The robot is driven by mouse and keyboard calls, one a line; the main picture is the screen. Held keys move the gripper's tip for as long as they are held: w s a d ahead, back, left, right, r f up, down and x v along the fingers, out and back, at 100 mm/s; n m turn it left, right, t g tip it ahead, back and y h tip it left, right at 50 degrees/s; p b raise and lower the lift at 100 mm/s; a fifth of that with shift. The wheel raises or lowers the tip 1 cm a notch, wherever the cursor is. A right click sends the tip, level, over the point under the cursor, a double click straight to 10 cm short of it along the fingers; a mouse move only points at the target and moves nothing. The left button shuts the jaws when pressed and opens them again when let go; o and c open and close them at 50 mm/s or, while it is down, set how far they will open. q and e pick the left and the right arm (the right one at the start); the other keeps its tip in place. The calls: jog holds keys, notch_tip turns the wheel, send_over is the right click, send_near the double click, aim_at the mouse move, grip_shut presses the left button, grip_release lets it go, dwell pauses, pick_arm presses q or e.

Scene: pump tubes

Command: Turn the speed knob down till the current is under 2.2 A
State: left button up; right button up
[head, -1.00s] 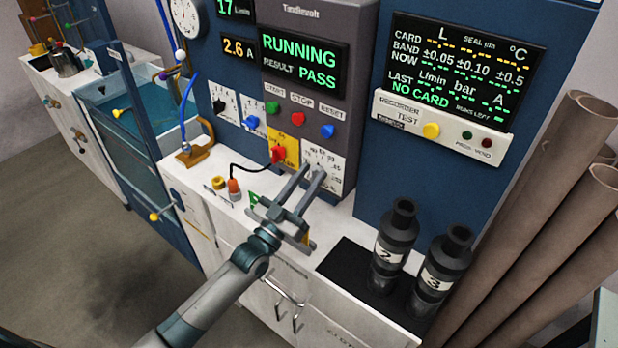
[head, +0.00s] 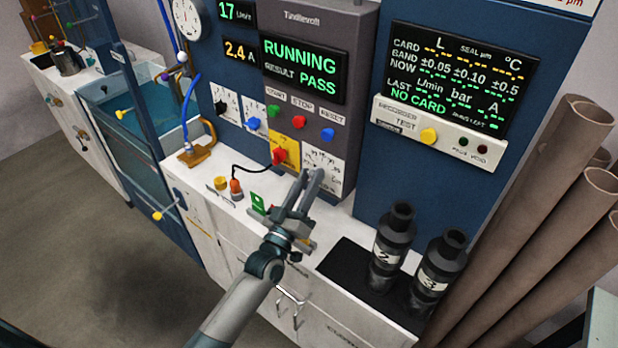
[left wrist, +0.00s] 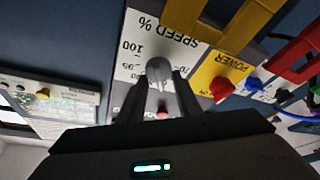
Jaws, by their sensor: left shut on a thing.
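The speed dial plate (head: 322,162) is on the grey control panel, partly covered by my left gripper (head: 310,176) in the head view. In the left wrist view the plate reads "SPEED %" (left wrist: 168,28), and the grey speed knob (left wrist: 159,70) sits between the fingertips of my left gripper (left wrist: 160,82), which is shut on it. The knob's exact setting is hard to read. The current display (head: 238,51) shows 2.4 A. The main display (head: 303,68) reads RUNNING, RESULT PASS. My right gripper is not in view.
A red power switch (head: 279,156) on a yellow plate is just left of the dial. Green, red and blue buttons are above. Two black pumps (head: 392,245), marked 2 and 3, stand on the dark mat at right. Brown tubes (head: 540,200) lean at far right.

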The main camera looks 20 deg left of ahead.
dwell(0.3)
pick_arm(q)
jog(key=o, duration=1)
jog(key=shift+s+f, duration=0.1)
jog(key=shift+b+v, duration=3.15)
jog(key=shift+v, duration=5.45)
